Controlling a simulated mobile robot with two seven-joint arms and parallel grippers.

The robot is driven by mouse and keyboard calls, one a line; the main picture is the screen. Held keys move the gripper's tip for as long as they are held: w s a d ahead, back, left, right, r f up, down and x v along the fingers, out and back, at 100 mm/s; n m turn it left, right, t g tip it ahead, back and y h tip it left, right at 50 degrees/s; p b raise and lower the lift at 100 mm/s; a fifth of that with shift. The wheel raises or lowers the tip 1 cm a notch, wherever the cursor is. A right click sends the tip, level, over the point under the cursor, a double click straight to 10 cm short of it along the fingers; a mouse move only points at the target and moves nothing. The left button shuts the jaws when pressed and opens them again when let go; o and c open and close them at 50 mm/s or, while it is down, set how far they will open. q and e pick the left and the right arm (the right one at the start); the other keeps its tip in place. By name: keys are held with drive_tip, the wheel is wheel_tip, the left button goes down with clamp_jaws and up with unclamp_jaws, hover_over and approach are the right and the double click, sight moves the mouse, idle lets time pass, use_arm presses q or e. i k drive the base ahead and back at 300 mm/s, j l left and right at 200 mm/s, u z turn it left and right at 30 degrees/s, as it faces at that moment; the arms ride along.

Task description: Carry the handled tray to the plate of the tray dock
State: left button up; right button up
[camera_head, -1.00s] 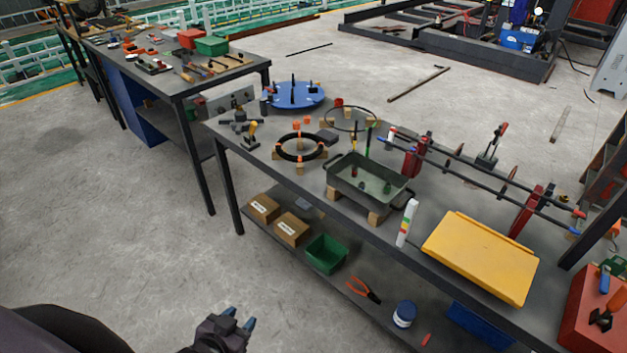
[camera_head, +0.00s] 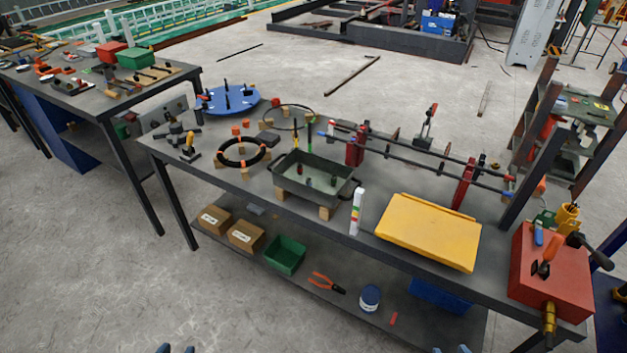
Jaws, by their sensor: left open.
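The handled tray (camera_head: 298,187) is grey-green and open-topped, with dark handles at its left and right ends. It rests on wooden blocks near the front edge of the workbench, with several small upright items in it. A yellow slab (camera_head: 428,230) lies flat on the bench to its right; I cannot tell whether it is the plate of the tray dock. My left gripper (camera_head: 176,349) shows only its blue fingertips at the bottom edge, apart and empty. My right gripper (camera_head: 451,350) shows two blue tips, apart, at the bottom edge. Both are far from the tray.
A white tube (camera_head: 356,212) stands right of the tray. A black ring (camera_head: 243,163) on blocks is left of it. A bar rack with red clamps (camera_head: 355,147) runs behind. A red box (camera_head: 551,274) is at the right. The lower shelf holds a green bin (camera_head: 285,256).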

sight(430, 229)
drive_tip(key=i+j+z, duration=0.35)
drive_tip(key=j, duration=0.3)
drive_tip(key=i+j+z, duration=0.35)
drive_tip(key=j, duration=0.35)
drive_tip(key=i+j+z, duration=0.15)
drive_tip(key=j, duration=0.2)
drive_tip(key=j+z, duration=0.15)
drive_tip(key=j, duration=0.25)
drive_tip(key=l, duration=0.25)
